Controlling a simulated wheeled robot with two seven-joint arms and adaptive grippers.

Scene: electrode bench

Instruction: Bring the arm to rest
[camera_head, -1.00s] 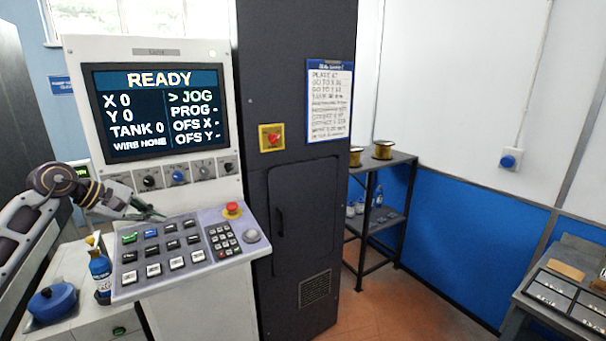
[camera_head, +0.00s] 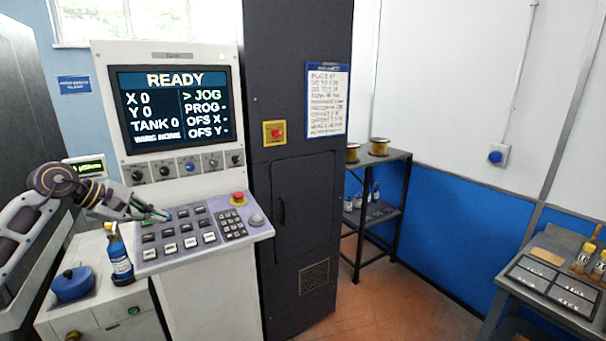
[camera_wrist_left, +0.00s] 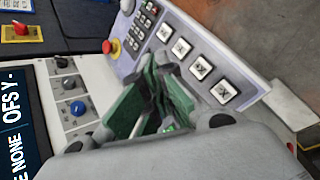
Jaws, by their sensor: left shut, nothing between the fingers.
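My left gripper (camera_head: 160,214) hangs over the upper left part of the button panel (camera_head: 190,262) on the white control console. Its arm comes in from the left. In the left wrist view the green-padded fingers (camera_wrist_left: 165,118) are shut with nothing between them, and they cover some of the panel's keys. I cannot tell whether the fingertips touch a key. The screen (camera_head: 175,108) reads READY, X 0, Y 0, TANK 0, with the arrow at JOG. My right gripper is not in view.
A red emergency button (camera_head: 239,198) stands at the panel's upper right. A blue bottle (camera_head: 119,258) and a blue lidded pot (camera_head: 72,284) stand left of the console. A dark cabinet (camera_head: 297,90) stands to its right, then a shelf rack (camera_head: 383,190). A bench (camera_head: 515,289) is at far right.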

